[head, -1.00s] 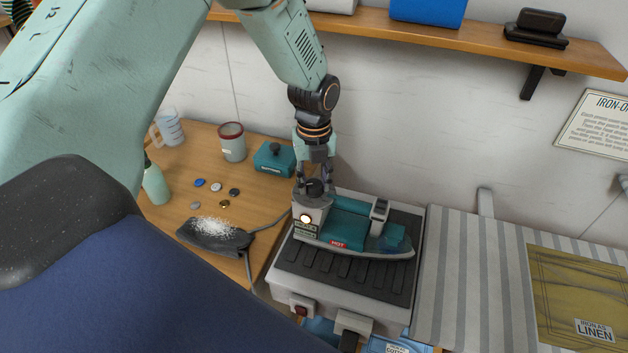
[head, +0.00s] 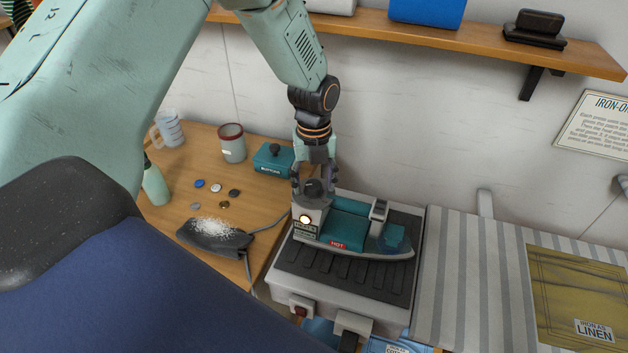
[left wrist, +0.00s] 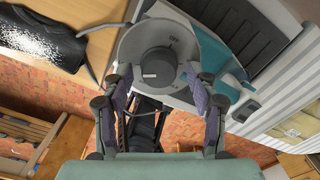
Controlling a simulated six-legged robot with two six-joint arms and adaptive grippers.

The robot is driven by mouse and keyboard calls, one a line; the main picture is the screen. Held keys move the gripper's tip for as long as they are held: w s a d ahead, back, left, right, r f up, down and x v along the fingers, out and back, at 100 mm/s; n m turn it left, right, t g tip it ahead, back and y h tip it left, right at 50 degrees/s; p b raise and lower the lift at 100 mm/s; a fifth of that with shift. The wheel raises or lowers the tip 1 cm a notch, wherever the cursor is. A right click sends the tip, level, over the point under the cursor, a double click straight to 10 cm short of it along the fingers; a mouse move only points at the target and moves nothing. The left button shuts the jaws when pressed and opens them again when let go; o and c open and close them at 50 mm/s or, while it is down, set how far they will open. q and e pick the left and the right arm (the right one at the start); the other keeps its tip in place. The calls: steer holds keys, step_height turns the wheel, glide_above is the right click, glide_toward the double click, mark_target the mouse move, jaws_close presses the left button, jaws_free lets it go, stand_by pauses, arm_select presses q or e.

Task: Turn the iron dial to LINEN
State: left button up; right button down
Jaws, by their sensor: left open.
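The teal and grey iron (head: 345,232) rests on the dark ribbed top of its stand (head: 345,278), with a red HOT label and a lit lamp on its near end. Its dark round dial (head: 313,188) sits on top at the left end. My left gripper (head: 314,184) is over the dial, fingers spread, and in the left wrist view the open fingers (left wrist: 158,88) are apart at the dial's near side. My right gripper is not in view.
A striped ironing board (head: 470,270) with an olive cloth (head: 575,290) marked IRON AS LINEN lies to the right. A teal button box (head: 274,157), a red-rimmed cup (head: 232,142), loose buttons and a dark cloth with white grains (head: 213,236) lie left. A shelf (head: 470,38) runs above.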

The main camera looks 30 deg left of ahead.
mark_target(314, 185)
arm_select(q)
steer(key=shift+a+r, duration=0.1)
steer(key=shift+r, duration=0.3)
step_height(314, 185, up, 11)
stand_by(0.4)
stand_by(0.5)
